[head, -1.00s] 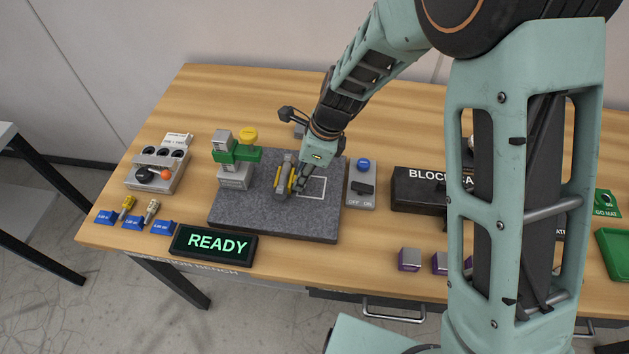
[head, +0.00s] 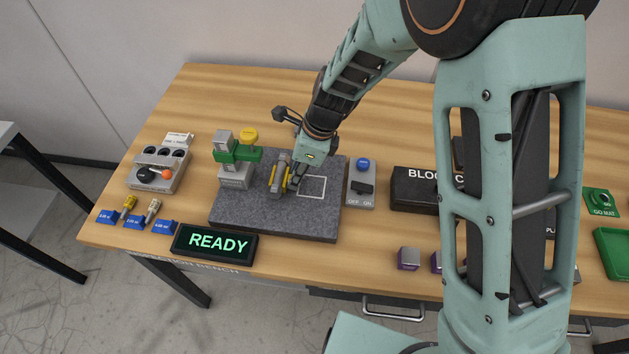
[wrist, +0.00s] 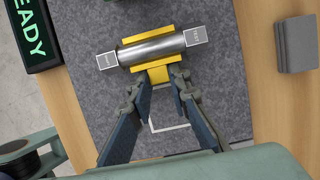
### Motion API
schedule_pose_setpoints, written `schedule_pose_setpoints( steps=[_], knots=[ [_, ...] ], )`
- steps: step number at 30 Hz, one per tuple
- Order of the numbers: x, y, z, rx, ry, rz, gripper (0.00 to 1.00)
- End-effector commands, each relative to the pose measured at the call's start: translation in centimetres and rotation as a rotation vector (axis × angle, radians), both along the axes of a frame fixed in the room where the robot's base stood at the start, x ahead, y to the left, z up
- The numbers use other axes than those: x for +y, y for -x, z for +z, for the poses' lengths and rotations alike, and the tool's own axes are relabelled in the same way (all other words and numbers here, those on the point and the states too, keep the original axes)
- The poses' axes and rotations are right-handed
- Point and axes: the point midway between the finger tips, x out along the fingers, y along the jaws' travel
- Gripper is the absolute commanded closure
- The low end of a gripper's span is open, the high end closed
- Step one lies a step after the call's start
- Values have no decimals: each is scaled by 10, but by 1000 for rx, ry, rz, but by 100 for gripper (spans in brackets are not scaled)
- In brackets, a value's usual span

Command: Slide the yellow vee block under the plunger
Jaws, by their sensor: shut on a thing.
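The yellow vee block (head: 274,185) sits on the grey granite plate (head: 235,212), right of the green and grey gauge stand (head: 236,165). A steel cylinder (wrist: 152,50) lies across the block in the wrist view, with a small grey labelled square at each end. My gripper (wrist: 161,80) is shut on the yellow block's near tab (wrist: 158,74), with a finger on either side. The stand's green arm (head: 238,153) carries a yellow-topped dial (head: 248,136). I cannot make out the plunger under it. The block stands apart from the stand's base.
A white outlined square (head: 312,187) on the plate lies right of my gripper. An OFF/ON switch box (head: 361,184) stands at the plate's right edge. A READY display (head: 214,244) is in front. The plate between block and stand looks clear.

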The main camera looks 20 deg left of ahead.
Motion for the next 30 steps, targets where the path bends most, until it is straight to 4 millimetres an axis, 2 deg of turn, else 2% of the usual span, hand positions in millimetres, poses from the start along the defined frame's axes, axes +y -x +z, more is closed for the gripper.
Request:
schedule_pose_setpoints(
  steps=[30],
  knots=[
    [13,2,1,-2,-3,-1,100]
  ],
)
